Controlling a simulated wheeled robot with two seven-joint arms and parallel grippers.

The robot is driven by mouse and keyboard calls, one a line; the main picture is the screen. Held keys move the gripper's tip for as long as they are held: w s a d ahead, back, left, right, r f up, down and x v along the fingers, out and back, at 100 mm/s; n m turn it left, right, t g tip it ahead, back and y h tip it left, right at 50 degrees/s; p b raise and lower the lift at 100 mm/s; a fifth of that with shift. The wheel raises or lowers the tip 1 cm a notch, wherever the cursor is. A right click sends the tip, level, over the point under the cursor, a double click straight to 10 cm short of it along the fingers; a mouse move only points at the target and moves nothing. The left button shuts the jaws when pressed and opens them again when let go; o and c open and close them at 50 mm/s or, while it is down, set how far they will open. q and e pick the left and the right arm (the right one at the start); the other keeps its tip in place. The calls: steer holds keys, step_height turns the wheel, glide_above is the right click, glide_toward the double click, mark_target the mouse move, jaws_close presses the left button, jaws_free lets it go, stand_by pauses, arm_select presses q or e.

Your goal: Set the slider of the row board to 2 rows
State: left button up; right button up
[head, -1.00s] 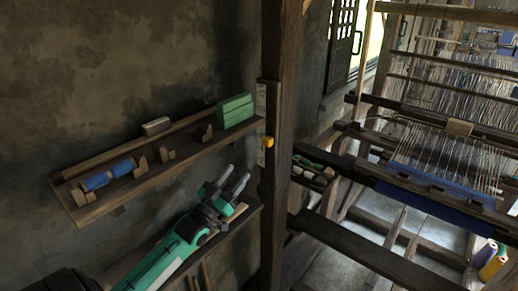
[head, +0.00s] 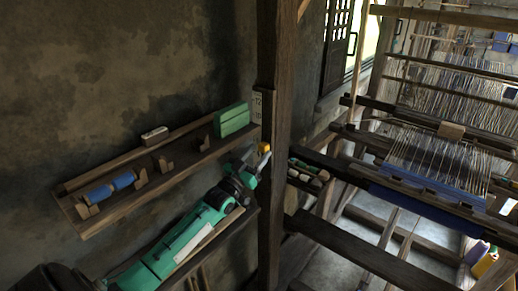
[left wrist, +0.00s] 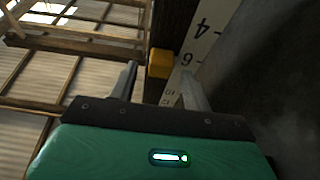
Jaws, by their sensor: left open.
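The row board is a pale strip with black numbers on the side of the dark wooden post, and it shows in the left wrist view (left wrist: 201,45) with 4 and 6 readable. Its yellow slider (left wrist: 160,63) sits just past the 6, on the side away from the 4; the exact mark is hidden. In the head view the slider (head: 264,147) shows beside the post, with 12 and 10 above it on the board (head: 257,104). My left gripper (head: 257,160) is at the slider. In the wrist view its open fingers (left wrist: 159,74) lie on either side of the slider; contact cannot be told.
The dark post (head: 272,200) stands right beside the gripper. The loom (head: 430,160) fills the right.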

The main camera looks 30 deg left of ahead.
arm_select(q)
steer(key=shift+w+r, duration=0.25)
steer(key=shift+w, duration=0.4)
steer(key=shift+c, duration=0.4)
jaws_close()
step_height(320, 180, down, 5)
steer(key=b, duration=0.3)
steer(key=shift+o, duration=0.4)
jaws_free()
steer(key=shift+r, duration=0.1)
steer(key=shift+s, duration=0.1)
